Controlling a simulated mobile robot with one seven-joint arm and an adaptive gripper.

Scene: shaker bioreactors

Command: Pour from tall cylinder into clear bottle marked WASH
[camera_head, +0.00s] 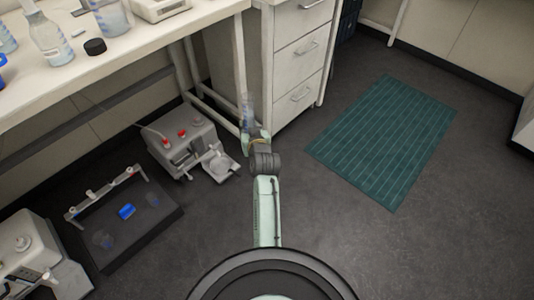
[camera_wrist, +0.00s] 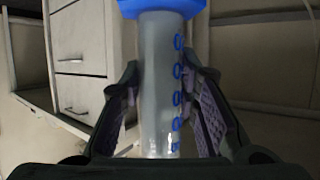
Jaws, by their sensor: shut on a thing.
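The tall cylinder (camera_wrist: 158,62) is clear, with blue graduation marks and a blue collar, and sits between both fingers of my gripper (camera_wrist: 163,80) in the wrist view. My gripper is shut on it. In the head view the cylinder (camera_head: 246,107) shows small and blurred above my gripper (camera_head: 250,132), in front of the bench's right end and beside the drawers. Clear bottles stand on the bench at the upper left: one with a conical body (camera_head: 48,40) and one cut by the top edge (camera_head: 110,17). I cannot read WASH on either.
A black cap (camera_head: 95,46) lies on the white bench (camera_head: 120,55). A white drawer unit (camera_head: 296,55) stands right of my gripper. On the floor are a grey device (camera_head: 185,138), a dark shaker platform (camera_head: 140,225) and another machine (camera_head: 35,255). Floor around the green mat (camera_head: 385,135) is clear.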

